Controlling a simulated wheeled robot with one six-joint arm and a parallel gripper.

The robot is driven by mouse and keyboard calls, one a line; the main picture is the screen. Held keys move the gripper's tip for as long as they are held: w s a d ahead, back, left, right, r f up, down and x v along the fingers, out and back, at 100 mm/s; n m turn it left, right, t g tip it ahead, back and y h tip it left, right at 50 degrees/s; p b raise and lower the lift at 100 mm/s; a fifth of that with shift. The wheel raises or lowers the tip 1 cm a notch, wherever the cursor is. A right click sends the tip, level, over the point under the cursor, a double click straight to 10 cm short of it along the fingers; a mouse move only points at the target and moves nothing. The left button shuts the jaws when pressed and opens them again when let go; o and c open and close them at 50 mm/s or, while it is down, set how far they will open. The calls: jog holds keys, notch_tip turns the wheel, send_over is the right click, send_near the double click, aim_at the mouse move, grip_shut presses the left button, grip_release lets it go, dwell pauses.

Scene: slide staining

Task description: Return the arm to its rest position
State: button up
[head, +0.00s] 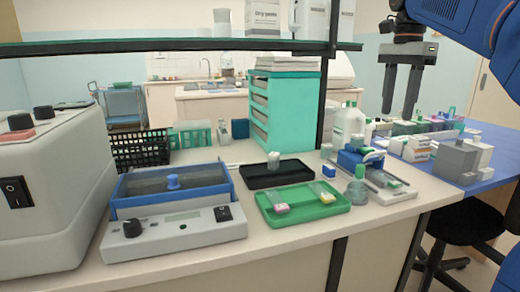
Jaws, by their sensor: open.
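My gripper (402,90) hangs at the upper right, fingers pointing down and apart, with nothing between them. It is above and behind the right end of the bench, clear of everything below. My blue arm comes in from the upper right corner. A green tray (334,210) on the bench holds small items with pink and yellow parts. A black tray (258,183) lies behind it with a small white-topped jar (273,160) at its edge.
A blue-rimmed bath (126,188) and grey machine (55,190) fill the left. A shelf (160,45) spans above, with a post (325,90). A teal drawer unit (298,110) stands behind. Bottles and boxes crowd the right. Bare bench (270,240) shows in front.

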jog(key=s+a+f+n+t, duration=0.1)
jog(key=s+f+n, duration=0.3)
jog(key=s+f, duration=0.4)
jog(key=s+a+f+n+t, duration=0.2)
jog(key=s+f+n, duration=0.3)
jog(key=s+f, duration=0.4)
jog(key=s+a+f+n+t, duration=0.1)
jog(key=s+f+n, duration=0.4)
jog(key=f, duration=1.4)
jog(key=s+a, duration=0.1)
jog(key=s, duration=0.2)
jog(key=shift+s+f+t, duration=0.25)
jog(key=shift+t, duration=0.15)
